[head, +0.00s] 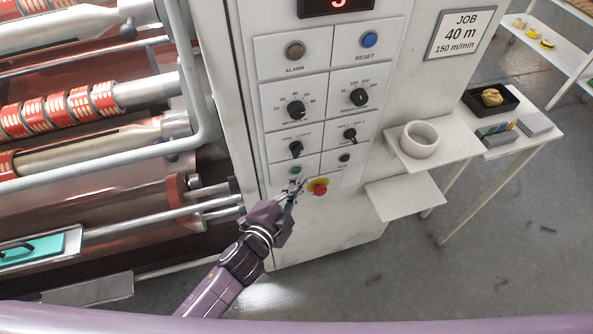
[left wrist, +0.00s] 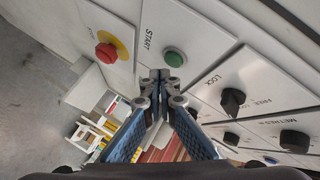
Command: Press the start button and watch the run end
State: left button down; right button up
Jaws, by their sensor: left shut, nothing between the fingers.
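The green start button (head: 295,170) sits low on the control panel (head: 320,130). The gripper is shut and empty. The red emergency knob (head: 319,187) on its yellow ring is right of the gripper in the head view. The display (head: 335,3) is cut off at the top. My right gripper is not in view.
Knobs (head: 296,109), an amber alarm lamp (head: 295,50) and a blue reset button (head: 369,39) are higher on the panel. The machine's rolls (head: 60,108) and rails are at left.

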pick_arm(q)
jog(key=s, duration=0.1)
jog(key=s+d, duration=0.1)
jog(key=s, duration=0.2)
jog(key=shift+s+d, duration=0.3)
jog(key=shift+s, duration=0.1)
dwell(0.6)
jog(key=s+a+f+n+g+y+b, duration=0.1)
jog(key=s+a+f+n+g, duration=0.2)
jog(key=f, duration=0.7)
jog(key=s+a+f+n+g+y+b, duration=0.1)
jog(key=s+a+f+y, duration=0.3)
jog(key=f, duration=0.6)
jog(key=s+a+f+n+g+h+b, duration=0.1)
jog(key=s+a+f+n, duration=0.3)
jog(key=f, duration=0.7)
jog(key=s+a+f+n+g+y, duration=0.1)
jog(key=s+a+f, duration=0.3)
jog(key=s, duration=0.5)
jog(key=s+a+f+n+g+y+b, duration=0.1)
jog(key=s+a+f+n+g, duration=0.2)
jog(key=s+f, duration=0.6)
jog(key=s+a+f+n+g+b, duration=0.1)
jog(key=s+a+f+n+g, duration=0.1)
jog(key=s+a+f, duration=0.4)
jog(key=s+g, duration=0.1)
jog(key=s, duration=0.2)
jog(key=shift+s+a+f+g+y, duration=0.2)
jog(key=shift+s+a+g+y, duration=0.15)
jog(key=shift+s+g+y, duration=0.05)
